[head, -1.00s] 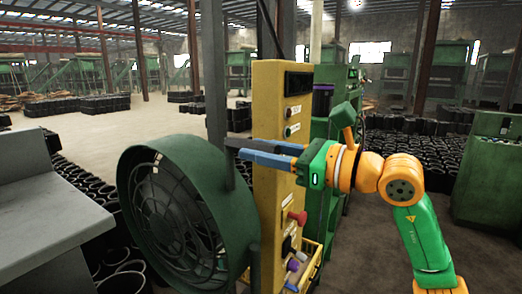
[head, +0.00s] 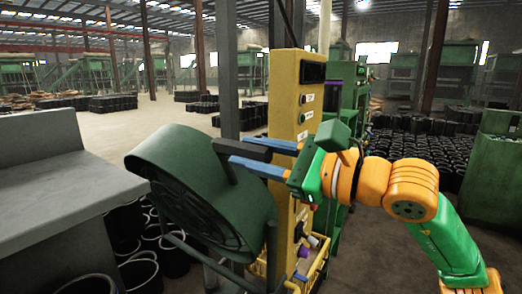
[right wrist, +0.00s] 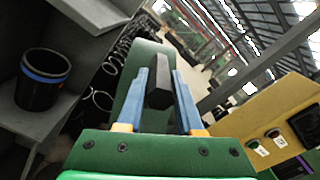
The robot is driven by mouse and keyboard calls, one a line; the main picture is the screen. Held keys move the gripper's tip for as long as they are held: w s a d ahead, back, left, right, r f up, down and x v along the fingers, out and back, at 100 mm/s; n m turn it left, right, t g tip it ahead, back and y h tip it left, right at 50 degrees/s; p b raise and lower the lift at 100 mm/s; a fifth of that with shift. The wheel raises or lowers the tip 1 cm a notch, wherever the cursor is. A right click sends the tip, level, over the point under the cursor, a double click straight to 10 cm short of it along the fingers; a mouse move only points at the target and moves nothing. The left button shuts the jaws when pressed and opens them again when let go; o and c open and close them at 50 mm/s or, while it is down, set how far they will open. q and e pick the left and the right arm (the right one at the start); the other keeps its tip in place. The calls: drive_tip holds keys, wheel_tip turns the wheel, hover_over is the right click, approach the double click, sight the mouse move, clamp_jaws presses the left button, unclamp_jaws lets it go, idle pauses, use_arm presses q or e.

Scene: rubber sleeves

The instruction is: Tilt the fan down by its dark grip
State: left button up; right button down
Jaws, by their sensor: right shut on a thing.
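The green fan (head: 190,185) is a round drum on a stand at the centre left, and its grille now faces down and to the left. Its dark grip (head: 226,168) sticks up from the right part of the drum. My right gripper (head: 240,154) reaches in from the right and is shut on the grip. In the right wrist view the dark grip (right wrist: 158,92) stands between the two blue-grey fingers, with the green drum (right wrist: 130,105) behind. My left gripper is not in view.
A yellow control panel (head: 311,105) with buttons stands close behind my right gripper. A grey bench (head: 45,190) is at the left, with black rubber sleeves (head: 140,272) on the floor beside it. A green cabinet (head: 490,170) stands at the far right.

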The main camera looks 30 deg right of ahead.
drive_tip(key=shift+f, duration=0.2)
drive_tip(key=c, duration=0.7)
unclamp_jaws()
drive_tip(key=shift+o, duration=0.6)
drive_tip(key=shift+a+r, duration=0.1)
drive_tip(key=shift+a, duration=0.15)
